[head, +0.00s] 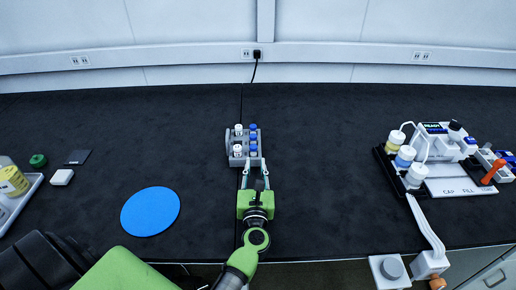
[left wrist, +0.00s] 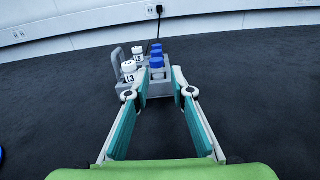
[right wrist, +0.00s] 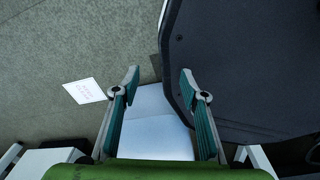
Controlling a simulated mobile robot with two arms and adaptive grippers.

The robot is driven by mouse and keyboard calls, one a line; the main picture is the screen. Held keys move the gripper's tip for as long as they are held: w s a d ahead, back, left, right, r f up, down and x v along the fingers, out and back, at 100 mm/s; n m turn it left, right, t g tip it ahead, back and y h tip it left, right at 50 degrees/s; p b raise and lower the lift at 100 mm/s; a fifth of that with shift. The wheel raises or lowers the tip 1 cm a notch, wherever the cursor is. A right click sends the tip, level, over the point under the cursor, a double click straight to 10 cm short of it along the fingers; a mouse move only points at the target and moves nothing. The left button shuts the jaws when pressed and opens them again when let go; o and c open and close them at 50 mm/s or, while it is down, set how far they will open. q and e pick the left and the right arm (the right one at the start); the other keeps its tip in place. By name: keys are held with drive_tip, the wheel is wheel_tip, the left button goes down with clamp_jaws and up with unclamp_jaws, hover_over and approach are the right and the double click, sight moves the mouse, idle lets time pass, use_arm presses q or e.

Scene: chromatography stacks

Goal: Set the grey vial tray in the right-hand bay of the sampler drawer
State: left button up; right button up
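The grey vial tray (head: 229,141) is at the middle of the black bench in the head view, with white-capped vials in its left row and blue-capped vials in its right row. It also shows in the left wrist view (left wrist: 160,91), with a loop handle at its left side. My left gripper (head: 256,172) is at the tray's near end. Its fingers (left wrist: 160,84) stand partly apart with grey tray material between them and look shut on it; the exact contact is hard to see. My right gripper (right wrist: 160,75) is open and empty, away from the tray. I cannot make out a sampler drawer.
A blue round mat (head: 150,211) lies left of the tray. A white tray (head: 28,200) with a yellow-labelled bottle stands at the far left. A capping station (head: 460,187) with bottles in a black rack (head: 384,160) stands at the right. The bench between is clear.

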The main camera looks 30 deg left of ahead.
sight(253, 150)
use_arm(q)
drive_tip(key=shift+a+f+n+g+y, duration=0.25)
drive_tip(key=shift+n+g+y, duration=0.05)
drive_tip(key=x, duration=0.7)
drive_tip(key=shift+w+a+p, duration=0.1)
drive_tip(key=shift+p, duration=0.25)
drive_tip(key=shift+x, duration=3.15)
use_arm(e)
drive_tip(key=shift+a+r, duration=0.25)
use_arm(q)
clamp_jaws()
